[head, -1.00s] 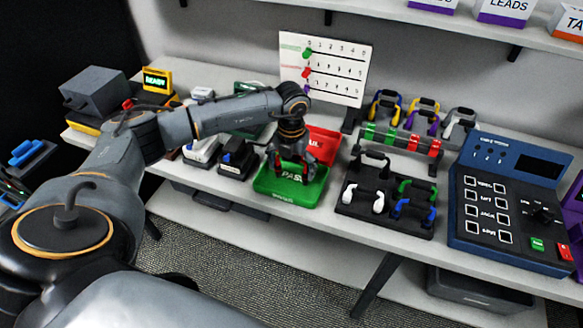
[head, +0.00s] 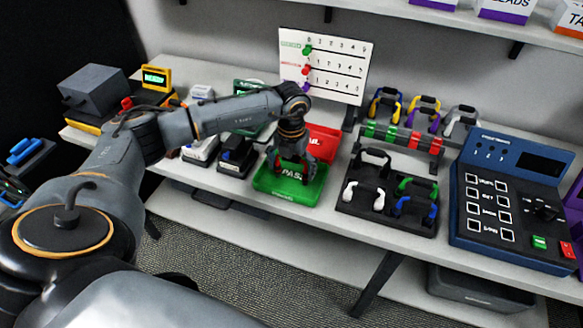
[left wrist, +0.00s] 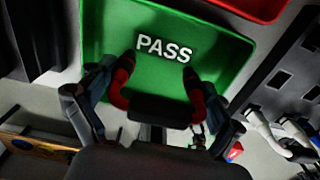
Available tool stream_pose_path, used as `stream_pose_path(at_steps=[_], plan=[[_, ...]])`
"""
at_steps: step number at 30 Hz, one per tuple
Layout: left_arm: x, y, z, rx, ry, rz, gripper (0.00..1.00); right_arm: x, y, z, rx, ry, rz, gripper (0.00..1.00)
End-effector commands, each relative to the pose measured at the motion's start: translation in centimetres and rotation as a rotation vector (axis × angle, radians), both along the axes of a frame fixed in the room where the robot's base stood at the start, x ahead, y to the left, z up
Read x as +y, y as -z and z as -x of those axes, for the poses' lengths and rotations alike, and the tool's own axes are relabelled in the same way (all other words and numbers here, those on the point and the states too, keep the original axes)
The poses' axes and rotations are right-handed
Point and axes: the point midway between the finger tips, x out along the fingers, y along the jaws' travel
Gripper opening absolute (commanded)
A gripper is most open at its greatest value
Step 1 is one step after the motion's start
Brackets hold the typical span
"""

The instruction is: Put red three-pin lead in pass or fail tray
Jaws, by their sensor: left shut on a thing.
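The tray also fills the middle of the left wrist view (left wrist: 225,85). The red FAIL tray (head: 325,143) is just behind the green one, partly hidden by the gripper. I cannot tell whether the lead touches the green tray. My right gripper is not in view.
A black rack (head: 365,205) with white, green and blue leads stands right of the trays. Behind it are more leads on a stand (head: 400,138). A blue tester (head: 500,205) is at the far right, a white score board (head: 335,65) behind.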

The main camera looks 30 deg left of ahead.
Motion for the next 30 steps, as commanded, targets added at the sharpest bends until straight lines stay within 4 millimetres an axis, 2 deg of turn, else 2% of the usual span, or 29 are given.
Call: stream_pose_path(at_steps=[7, 8, 9, 23, 30], plan=[[0.0, -0.1, 0.0, -0.001, 0.0, 0.001, 0.57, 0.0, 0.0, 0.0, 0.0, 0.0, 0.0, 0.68], [0.0, -0.1, 0.0, -0.001, 0.0, 0.0, 0.94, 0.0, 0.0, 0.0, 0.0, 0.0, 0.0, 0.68], [0.0, -0.1, 0.0, -0.001, 0.0, 0.001, 1.0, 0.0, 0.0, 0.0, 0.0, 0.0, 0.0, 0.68], [0.0, 0.0, 0.0, 0.0, 0.0, 0.0, 1.0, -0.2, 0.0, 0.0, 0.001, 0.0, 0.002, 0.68], [0.0, -1.1, 0.0, 0.0, 0.0, 0.0, 1.0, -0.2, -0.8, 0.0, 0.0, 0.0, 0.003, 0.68]])
